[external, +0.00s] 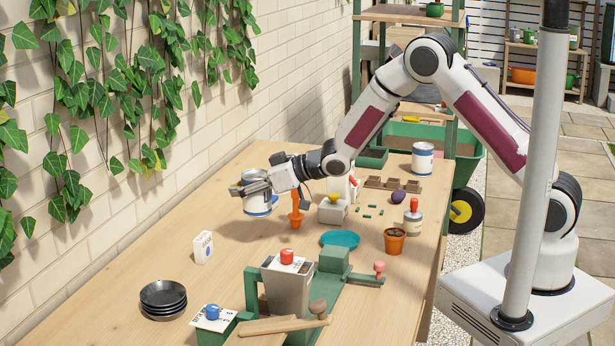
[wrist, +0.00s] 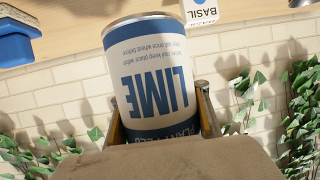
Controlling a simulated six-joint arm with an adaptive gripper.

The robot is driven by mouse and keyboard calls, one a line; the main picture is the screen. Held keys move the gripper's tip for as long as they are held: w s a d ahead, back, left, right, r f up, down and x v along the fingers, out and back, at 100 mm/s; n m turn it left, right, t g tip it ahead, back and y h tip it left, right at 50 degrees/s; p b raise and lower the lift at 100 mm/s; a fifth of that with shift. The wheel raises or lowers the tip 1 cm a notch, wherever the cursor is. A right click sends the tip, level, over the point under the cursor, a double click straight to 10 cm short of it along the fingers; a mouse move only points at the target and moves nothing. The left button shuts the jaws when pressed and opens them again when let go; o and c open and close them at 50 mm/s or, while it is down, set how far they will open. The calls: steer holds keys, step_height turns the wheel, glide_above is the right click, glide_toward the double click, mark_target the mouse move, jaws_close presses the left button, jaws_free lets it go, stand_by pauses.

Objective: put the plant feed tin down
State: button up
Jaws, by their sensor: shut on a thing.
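The plant feed tin (external: 258,204) is white with blue bands and hangs in my gripper (external: 250,187) at the left end of my arm. It appears to be held above the wooden bench (external: 225,290), with a shadow on the wood below it. In the wrist view the tin (wrist: 152,75) shows large upside-down lettering, LIME, and part of the words plant feed. The fingers of my gripper (wrist: 161,115) are shut on its two sides. The tin hides the bench behind it.
An orange trowel (external: 295,212) stands just right of the tin. A white basil packet (external: 203,247) stands below it. Black saucers (external: 163,297) lie front left. A teal dish (external: 340,239), orange pot (external: 394,241) and another tin (external: 422,158) are further right. The brick wall is close behind.

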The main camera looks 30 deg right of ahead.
steer(key=shift+w+d+r, duration=0.1)
steer(key=shift+d+r, duration=0.05)
steer(key=shift+d, duration=0.45)
steer(key=shift+w+d+r, duration=0.1)
steer(key=shift+d, duration=0.45)
steer(key=d, duration=0.2)
steer(key=s+d+n+g+y, duration=0.1)
steer(key=d, duration=0.1)
steer(key=s+d+n+g, duration=0.1)
steer(key=d, duration=0.2)
steer(key=shift+s+r, duration=0.1)
jaws_close()
steer(key=s+d+n+g+y, duration=0.1)
steer(key=s+d+n+g, duration=0.2)
steer(key=s+d, duration=0.5)
steer(key=shift+s+d+y, duration=0.15)
steer(key=shift+d+y, duration=0.15)
steer(key=shift+d, duration=0.15)
step_height(320, 180, down, 6)
steer(key=shift+f, duration=0.2)
